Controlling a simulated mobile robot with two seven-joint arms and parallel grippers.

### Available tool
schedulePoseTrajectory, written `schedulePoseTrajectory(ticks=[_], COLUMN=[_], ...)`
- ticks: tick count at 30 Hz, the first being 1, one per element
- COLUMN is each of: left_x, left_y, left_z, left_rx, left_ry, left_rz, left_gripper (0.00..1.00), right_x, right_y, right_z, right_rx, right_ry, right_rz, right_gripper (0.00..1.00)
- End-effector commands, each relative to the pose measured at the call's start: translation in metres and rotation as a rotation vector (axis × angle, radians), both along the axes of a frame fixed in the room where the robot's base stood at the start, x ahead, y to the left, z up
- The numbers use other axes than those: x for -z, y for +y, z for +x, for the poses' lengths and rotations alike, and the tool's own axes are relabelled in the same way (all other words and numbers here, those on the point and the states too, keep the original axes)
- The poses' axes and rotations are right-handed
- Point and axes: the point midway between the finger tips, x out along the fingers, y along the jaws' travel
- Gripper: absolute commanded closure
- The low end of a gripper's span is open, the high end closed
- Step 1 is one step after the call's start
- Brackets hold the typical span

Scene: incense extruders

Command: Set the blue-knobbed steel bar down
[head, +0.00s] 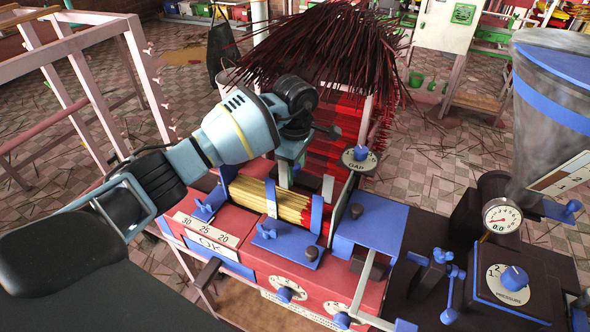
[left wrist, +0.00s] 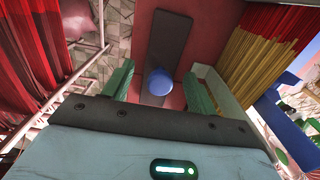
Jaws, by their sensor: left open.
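The blue-knobbed steel bar shows in the left wrist view as a long dark flat bar (left wrist: 166,42) on a red surface, with a round blue knob (left wrist: 158,83) on it. My left gripper (left wrist: 160,76) is open, with one green finger on each side of the knob. Visible gaps separate the fingers from the knob. In the head view my left gripper (head: 290,172) points down behind the bundle of yellow sticks, over the red machine. It hides most of the bar there. My right gripper is not in view.
Yellow and red incense sticks (head: 265,199) lie in the machine's trough, beside blue clamps (head: 291,243). Dark red sticks (head: 325,45) spread behind my left wrist. A GAP dial (head: 359,158) and a clear hopper (head: 555,110) stand to the right. A pink frame (head: 90,85) is at left.

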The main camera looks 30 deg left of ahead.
Motion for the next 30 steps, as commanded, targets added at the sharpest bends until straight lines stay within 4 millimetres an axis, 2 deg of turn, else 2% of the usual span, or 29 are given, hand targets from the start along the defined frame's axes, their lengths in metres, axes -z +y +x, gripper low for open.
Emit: schedulePoseTrajectory(ticks=[9, 15, 21, 30], left_x=[-0.063, -0.094, -0.109, -0.11], left_y=[0.0, 0.0, 0.0, 0.0], left_z=[0.001, 0.001, 0.0, 0.0], left_rx=[0.001, 0.0, 0.0, 0.0], left_ry=[-0.004, -0.003, 0.001, 0.001], left_rz=[0.0, 0.001, 0.0, 0.0], left_gripper=[0.42, 0.42, 0.42, 0.42], right_x=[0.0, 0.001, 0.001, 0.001], right_y=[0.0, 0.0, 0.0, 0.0], right_z=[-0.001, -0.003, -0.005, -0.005], right_rx=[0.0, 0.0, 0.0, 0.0], right_ry=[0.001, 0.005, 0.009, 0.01], right_rz=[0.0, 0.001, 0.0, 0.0], right_gripper=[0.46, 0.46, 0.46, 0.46])
